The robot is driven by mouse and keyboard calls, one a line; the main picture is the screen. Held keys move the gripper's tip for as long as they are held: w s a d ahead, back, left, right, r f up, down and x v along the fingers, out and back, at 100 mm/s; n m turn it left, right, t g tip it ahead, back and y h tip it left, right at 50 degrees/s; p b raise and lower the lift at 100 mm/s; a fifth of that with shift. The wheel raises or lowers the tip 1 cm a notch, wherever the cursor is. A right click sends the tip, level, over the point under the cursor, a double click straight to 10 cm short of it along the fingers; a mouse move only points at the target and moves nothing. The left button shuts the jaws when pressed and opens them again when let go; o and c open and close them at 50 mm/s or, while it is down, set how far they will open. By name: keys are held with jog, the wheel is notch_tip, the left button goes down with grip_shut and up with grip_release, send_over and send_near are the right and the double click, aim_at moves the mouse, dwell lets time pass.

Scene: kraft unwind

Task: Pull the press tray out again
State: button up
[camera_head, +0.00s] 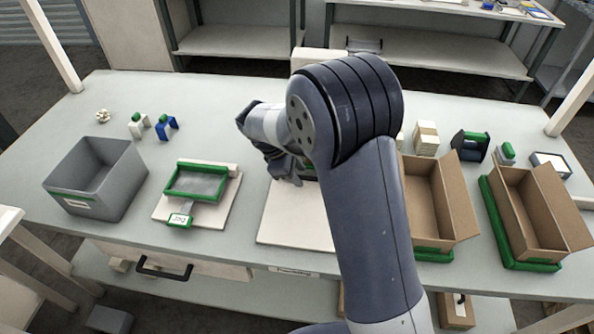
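A pale press (318,58) stands at the middle of the table, mostly hidden behind my arm. Its flat white base board (288,222) reaches toward the table's front edge and is bare in front. A small bit of green (309,173) shows just right of my gripper; it may be the press tray, but my arm hides most of it. My gripper (287,179) points down over the back of the board, near that green part. Its fingers are dark and small here, and I cannot tell whether they are open, shut or holding anything.
A green-framed tray (173,191) with a labelled tab lies on a board at left, beside a grey bin (77,178). Two open cardboard boxes (418,203) (518,205) stand at right by green frames. Small green-topped tools (137,120) stand behind. A drawer with a black handle (165,273) is below.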

grip_shut()
dwell(0.4)
jog(key=shift+s, duration=0.1)
jog(key=s+a, duration=0.1)
jog(key=s, duration=0.5)
jog(key=s+a, duration=0.1)
jog(key=s, duration=0.5)
jog(key=s+a+b, duration=0.1)
jog(key=s, duration=0.5)
jog(key=shift+a, duration=0.25)
grip_release()
jog(key=shift+r, duration=0.1)
